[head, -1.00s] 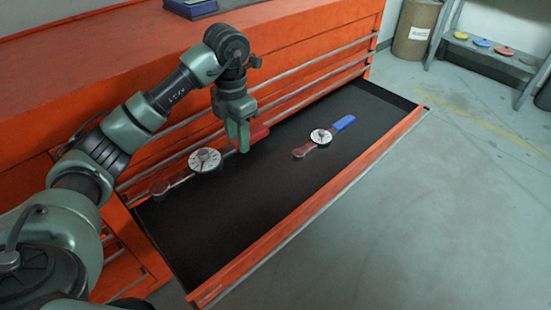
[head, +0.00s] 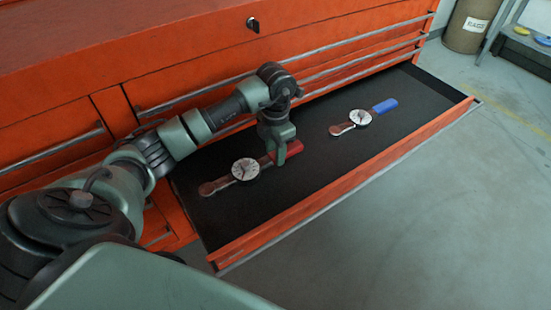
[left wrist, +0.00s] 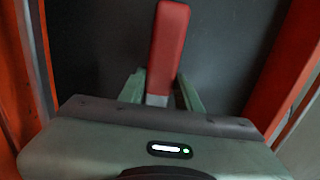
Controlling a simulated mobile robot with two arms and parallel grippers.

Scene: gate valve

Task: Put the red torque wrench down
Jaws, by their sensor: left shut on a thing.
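The red torque wrench (head: 245,169) has a round white dial, a metal head at its left end and a red handle. It lies along the left part of the open black-lined drawer (head: 330,180), at or very near the floor. My left gripper (head: 279,161) points down and is shut on the wrench by its red handle. In the left wrist view the red handle (left wrist: 168,50) runs up from between the two green fingers (left wrist: 160,92). The dial is hidden there. My right gripper is in neither view.
A second torque wrench with a blue handle (head: 384,106) lies in the drawer to the right. The drawer's orange front wall (head: 350,187) and the cabinet (head: 200,50) bound the space. Bare drawer floor lies between and in front of the wrenches.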

